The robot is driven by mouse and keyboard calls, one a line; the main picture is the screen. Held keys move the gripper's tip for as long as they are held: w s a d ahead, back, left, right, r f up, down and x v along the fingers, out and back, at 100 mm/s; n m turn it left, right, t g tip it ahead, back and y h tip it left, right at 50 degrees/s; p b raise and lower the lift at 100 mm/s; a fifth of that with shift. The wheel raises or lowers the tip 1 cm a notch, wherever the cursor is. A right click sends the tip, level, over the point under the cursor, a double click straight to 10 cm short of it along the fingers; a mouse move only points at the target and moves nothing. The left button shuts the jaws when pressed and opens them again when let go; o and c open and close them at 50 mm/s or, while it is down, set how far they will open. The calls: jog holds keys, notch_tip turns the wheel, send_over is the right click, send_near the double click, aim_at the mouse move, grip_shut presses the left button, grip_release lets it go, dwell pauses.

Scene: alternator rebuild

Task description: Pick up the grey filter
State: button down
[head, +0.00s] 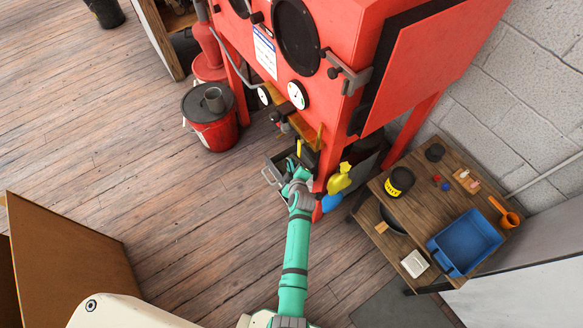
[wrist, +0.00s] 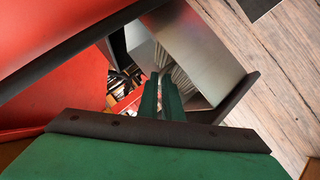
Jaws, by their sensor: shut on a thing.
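The grey filter (wrist: 205,48) fills the upper middle of the wrist view, with a smooth grey face and pale pleats beside it. My gripper (wrist: 160,78) is shut on its near part, by the pleats. Exactly where the fingertips touch it is hard to see. In the head view my gripper (head: 292,178) is low beside the red cabinet's leg, and a grey box-like edge (head: 270,174), probably the filter, shows just left of it.
The red cabinet (head: 345,30) rises close behind my gripper. A yellow spray bottle (head: 340,180) is just right of it. A wooden bench (head: 430,190) with a blue tray (head: 466,240) stands further right. A red bucket (head: 215,130) is at left; the floor between is clear.

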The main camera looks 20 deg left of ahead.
jog(key=shift+s+f, duration=0.15)
jog(key=shift+s, duration=0.05)
